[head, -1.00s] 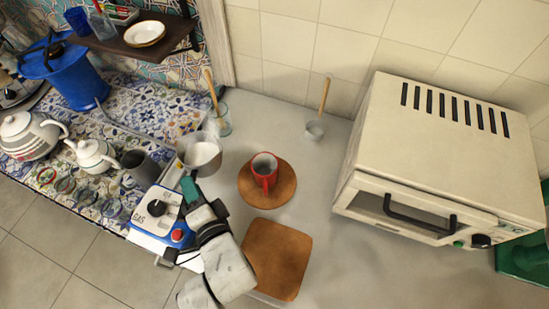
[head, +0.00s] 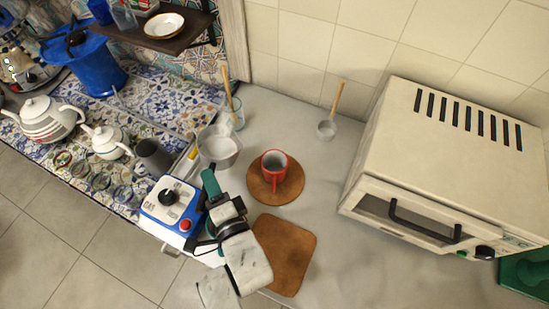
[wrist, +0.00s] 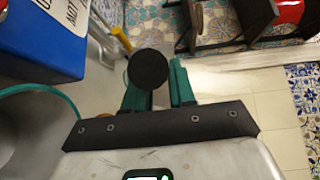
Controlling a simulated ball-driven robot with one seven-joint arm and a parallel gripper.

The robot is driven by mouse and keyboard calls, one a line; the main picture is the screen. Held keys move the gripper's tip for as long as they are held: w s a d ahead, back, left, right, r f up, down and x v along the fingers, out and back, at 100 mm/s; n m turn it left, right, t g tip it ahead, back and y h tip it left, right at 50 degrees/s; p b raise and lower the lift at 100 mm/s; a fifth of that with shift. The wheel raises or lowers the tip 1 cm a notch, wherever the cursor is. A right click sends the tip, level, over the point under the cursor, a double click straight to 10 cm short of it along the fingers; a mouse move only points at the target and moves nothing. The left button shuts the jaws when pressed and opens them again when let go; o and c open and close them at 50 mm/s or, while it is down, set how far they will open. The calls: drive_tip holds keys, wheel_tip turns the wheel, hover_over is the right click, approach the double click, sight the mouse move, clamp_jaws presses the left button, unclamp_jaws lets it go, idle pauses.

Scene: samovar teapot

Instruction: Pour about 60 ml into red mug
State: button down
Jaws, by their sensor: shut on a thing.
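The red mug (head: 274,165) stands upright on a round brown mat (head: 262,191) on the grey counter, its handle toward me. A grey metal pot (head: 218,152) is to the left of the mug, apart from it. My gripper (head: 209,178) is just in front of the pot, left of the mug. In the wrist view, my gripper (wrist: 160,80) has its green fingers around a dark, round-ended handle (wrist: 149,69). The handle seems to belong to the pot, but their join is hidden. The liquid levels in pot and mug cannot be told.
A blue gas burner (head: 169,207) is left of my gripper. A square brown mat (head: 285,256) lies in front of the mug. A glass with a wooden utensil (head: 235,112) is behind the pot, and a ladle (head: 327,128) is farther right. A cream oven (head: 440,160) bounds the right side.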

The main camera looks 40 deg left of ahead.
drive_tip(key=w+d+m+y+b, duration=0.1)
drive_tip(key=b, duration=0.2)
drive_tip(key=w+d+m+t+y+b, duration=0.1)
drive_tip(key=d+m+b, duration=0.1)
drive_tip(key=b, duration=0.2)
drive_tip(key=w+d+r+m+t+b, duration=0.1)
drive_tip(key=m+b, duration=0.1)
drive_tip(key=b, duration=0.2)
drive_tip(key=shift+d+y, duration=0.4)
drive_tip(key=shift+w+d+r+m+t+b, duration=0.25)
drive_tip(key=shift+d+m+t+b, duration=0.25)
drive_tip(key=shift+m, duration=0.5)
idle(0.5)
drive_tip(key=shift+w+d+r+m+t+y+p, duration=0.15)
drive_tip(key=shift+r+m+t+p, duration=0.2)
drive_tip(key=shift+m, duration=0.4)
drive_tip(key=shift+d+r+m+t+y+p, duration=0.15)
drive_tip(key=shift+m+t+p, duration=0.15)
drive_tip(key=shift+m+t, duration=0.35)
drive_tip(key=shift+f, duration=0.1)
